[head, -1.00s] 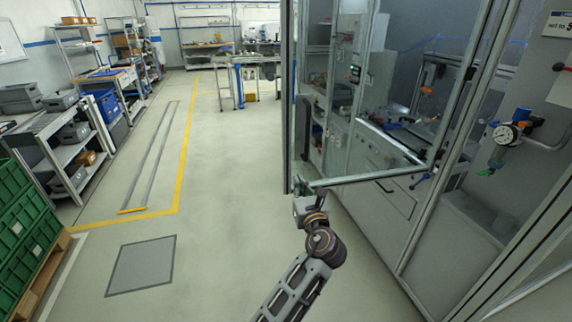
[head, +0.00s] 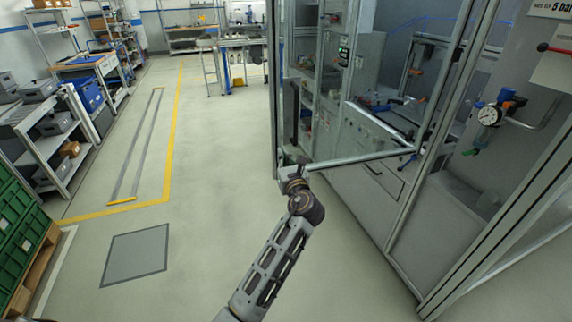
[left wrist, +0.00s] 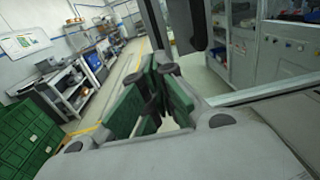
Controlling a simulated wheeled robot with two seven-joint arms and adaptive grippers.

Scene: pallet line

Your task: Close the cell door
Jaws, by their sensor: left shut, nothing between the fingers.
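The cell door (head: 353,159) is a metal-framed clear panel. It stands open, swung out from the cell (head: 372,190) over the aisle. Its dark upright handle (head: 295,108) is near the free edge, and it also shows in the left wrist view (left wrist: 188,25). My left gripper (head: 287,160) is at the lower free corner of the door frame, seemingly against or very close to it; contact is not clear. In the left wrist view its green-padded fingers (left wrist: 155,105) are shut with nothing held. My right gripper is not in view.
A pressure gauge (head: 489,116) is on the cell at right. Green crates (head: 18,235) on a pallet and shelving (head: 45,150) line the left side. A workbench (head: 235,45) stands far back. The floor left of the door is clear.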

